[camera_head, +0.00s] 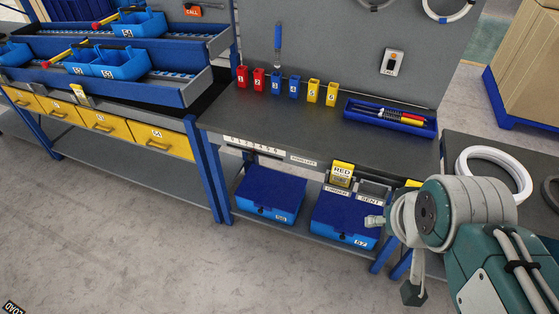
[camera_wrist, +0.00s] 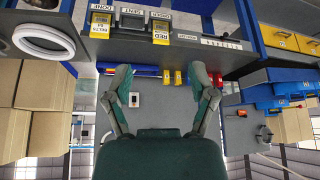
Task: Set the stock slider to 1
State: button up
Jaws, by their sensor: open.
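A numbered scale strip (camera_head: 253,145) runs along the front edge of the grey workbench (camera_head: 330,140), with a small white label (camera_head: 303,160) to its right. I take this strip to be the stock slider; its knob and setting are too small to read. In the wrist view, which is upside down, the strip (camera_wrist: 222,43) shows at the upper right and the label (camera_wrist: 187,37) beside it. My gripper (camera_wrist: 160,72) is open and empty, its two fingers wide apart. It is apart from the strip; in the head view my arm is at the lower right.
Numbered red, blue and yellow bins (camera_head: 293,86) stand on the bench, beside a blue tool tray (camera_head: 390,125). A yellow RED card (camera_head: 341,173) hangs on the front edge. Blue boxes (camera_head: 270,195) sit on the lower shelf. The floor in front (camera_head: 130,240) is clear.

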aim_at(250, 157)
jog(key=j+z, duration=0.25)
jog(key=j, duration=0.5)
jog(key=k+j+z, duration=0.25)
jog(key=j, duration=0.5)
jog(key=i, duration=0.1)
